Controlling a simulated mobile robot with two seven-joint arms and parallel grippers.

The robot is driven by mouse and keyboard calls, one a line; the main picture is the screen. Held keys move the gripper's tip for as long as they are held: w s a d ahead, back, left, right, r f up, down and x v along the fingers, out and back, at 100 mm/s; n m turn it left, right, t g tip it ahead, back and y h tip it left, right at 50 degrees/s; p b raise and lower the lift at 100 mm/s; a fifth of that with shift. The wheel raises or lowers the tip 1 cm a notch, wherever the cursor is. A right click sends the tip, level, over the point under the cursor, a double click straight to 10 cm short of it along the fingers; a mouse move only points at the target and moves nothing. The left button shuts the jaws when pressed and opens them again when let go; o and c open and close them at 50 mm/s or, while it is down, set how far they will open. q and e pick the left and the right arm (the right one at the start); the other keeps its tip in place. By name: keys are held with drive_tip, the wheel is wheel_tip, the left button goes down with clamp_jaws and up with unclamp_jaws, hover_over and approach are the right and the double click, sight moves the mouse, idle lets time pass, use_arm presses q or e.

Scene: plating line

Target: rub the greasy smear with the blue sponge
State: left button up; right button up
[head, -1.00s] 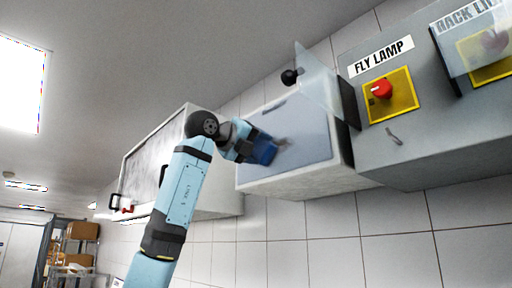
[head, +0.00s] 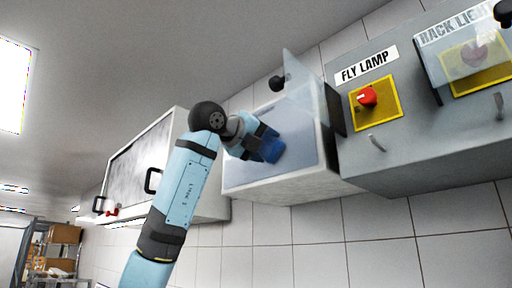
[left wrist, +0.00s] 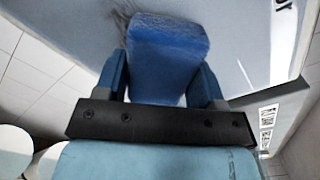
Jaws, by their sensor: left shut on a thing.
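The blue sponge (head: 271,149) is held against or very close to the pale grey-blue panel (head: 302,150) on the wall box. My left gripper (head: 258,143) is shut on the sponge. The left wrist view shows the sponge (left wrist: 167,55) between the two fingers (left wrist: 165,82). A dark greasy smear (left wrist: 122,16) shows on the panel just beyond the sponge's upper left corner in the wrist view. In the head view the smear is hidden behind the sponge and gripper. My right gripper is not in view.
To the right, a grey box carries a red button on a yellow plate (head: 368,97) labelled FLY LAMP, and a second button (head: 475,52) under a clear cover. A clear flap (head: 306,88) stands out near the panel's upper right. A cabinet with handles (head: 153,181) is at left.

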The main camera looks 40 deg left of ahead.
sight(275, 139)
use_arm(q)
drive_tip(key=shift+d+f, duration=0.1)
drive_tip(key=shift+d, duration=1)
drive_tip(key=shift+s+d+b, duration=0.15)
drive_tip(key=shift+d+b, duration=0.15)
drive_tip(key=shift+d, duration=0.55)
drive_tip(key=shift+w+a, duration=0.15)
drive_tip(key=shift+a, duration=1.15)
drive_tip(key=shift+w+a, duration=0.1)
drive_tip(key=shift+a, duration=1.15)
drive_tip(key=shift+w+a+p, duration=0.1)
drive_tip(key=shift+a+p, duration=0.25)
drive_tip(key=shift+a, duration=1.4)
drive_tip(key=shift+w+a, duration=0.15)
drive_tip(key=shift+a, duration=1)
drive_tip(key=shift+d, duration=0.1)
